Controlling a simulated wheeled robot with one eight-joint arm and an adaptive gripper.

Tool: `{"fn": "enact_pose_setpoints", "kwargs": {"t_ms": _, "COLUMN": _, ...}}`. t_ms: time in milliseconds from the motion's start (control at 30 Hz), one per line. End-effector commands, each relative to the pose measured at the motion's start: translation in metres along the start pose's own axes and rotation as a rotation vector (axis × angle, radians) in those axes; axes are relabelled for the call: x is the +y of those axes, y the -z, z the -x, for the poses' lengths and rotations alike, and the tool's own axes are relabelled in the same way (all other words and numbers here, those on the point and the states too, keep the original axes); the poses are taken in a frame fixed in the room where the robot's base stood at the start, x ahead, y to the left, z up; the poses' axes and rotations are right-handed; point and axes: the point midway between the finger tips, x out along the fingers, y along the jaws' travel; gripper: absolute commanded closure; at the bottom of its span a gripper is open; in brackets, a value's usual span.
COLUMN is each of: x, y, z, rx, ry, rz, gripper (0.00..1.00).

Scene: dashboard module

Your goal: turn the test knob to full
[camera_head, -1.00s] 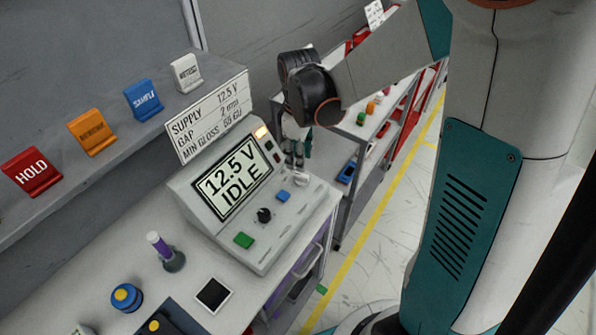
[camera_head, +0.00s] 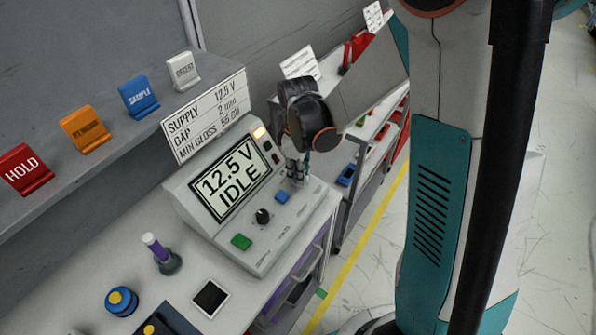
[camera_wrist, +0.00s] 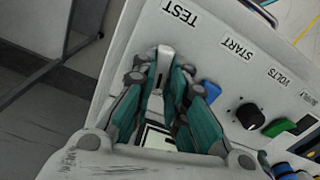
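The test knob (camera_wrist: 163,53) is a pale knob close to the TEST label (camera_wrist: 180,14) on the grey dashboard module (camera_head: 262,248). In the wrist view my gripper (camera_wrist: 165,68) has its teal fingers apart, with the knob between or just beyond their tips. I cannot tell whether either finger touches it. In the head view my gripper (camera_head: 296,178) is low over the panel's right end and hides the knob. The module's display (camera_head: 231,180) reads 12.5 V and IDLE.
A blue button (camera_head: 282,197), a black VOLTS knob (camera_head: 262,216) and a green button (camera_head: 241,242) line the panel beside my gripper. A sign (camera_head: 207,115) stands behind the module. A shelf cart (camera_head: 345,205) stands to the right.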

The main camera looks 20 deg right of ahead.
Motion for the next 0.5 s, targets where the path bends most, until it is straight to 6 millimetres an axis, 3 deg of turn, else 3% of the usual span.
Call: {"fn": "enact_pose_setpoints", "kwargs": {"t_ms": 500, "x": 0.0009, "y": 0.0, "z": -0.0004, "rx": 0.0, "ry": 0.0, "rz": -0.094, "gripper": 1.0}}
